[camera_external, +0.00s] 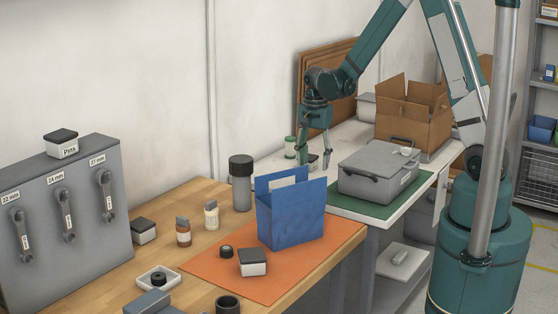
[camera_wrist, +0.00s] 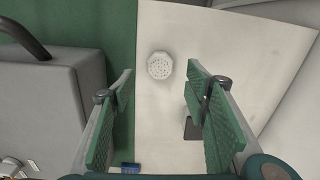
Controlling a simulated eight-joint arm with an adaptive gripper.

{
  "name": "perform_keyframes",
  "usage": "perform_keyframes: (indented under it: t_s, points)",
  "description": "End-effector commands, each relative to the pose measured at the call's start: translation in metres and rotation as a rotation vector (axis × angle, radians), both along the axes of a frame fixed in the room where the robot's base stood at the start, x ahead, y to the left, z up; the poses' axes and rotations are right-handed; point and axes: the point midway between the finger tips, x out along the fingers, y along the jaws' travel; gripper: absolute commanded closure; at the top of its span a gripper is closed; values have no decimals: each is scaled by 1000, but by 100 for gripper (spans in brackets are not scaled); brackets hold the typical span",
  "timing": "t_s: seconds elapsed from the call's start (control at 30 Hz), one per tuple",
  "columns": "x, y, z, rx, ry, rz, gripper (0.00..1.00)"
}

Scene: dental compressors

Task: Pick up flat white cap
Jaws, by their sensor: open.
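In the external view my gripper (camera_external: 316,162) points down over the white table, left of the grey case. I cannot make out the cap in the external view.
The grey case (camera_external: 378,170) stands on the green mat (camera_external: 350,206) beside my gripper. A cardboard box (camera_external: 412,120) is behind it. A blue box (camera_external: 291,213) stands in front. A dark object (camera_wrist: 191,128) lies near the right finger.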

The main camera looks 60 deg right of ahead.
Motion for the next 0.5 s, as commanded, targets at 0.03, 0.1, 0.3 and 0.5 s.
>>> perform_keyframes:
  t_s: [0.03,0.1,0.3,0.5]
  points:
    - [0,0,-4,0,0,0,54]
    - [0,0,-8,0,0,0,54]
    - [0,0,-10,0,0,0,54]
    - [0,0,-10,0,0,0,54]
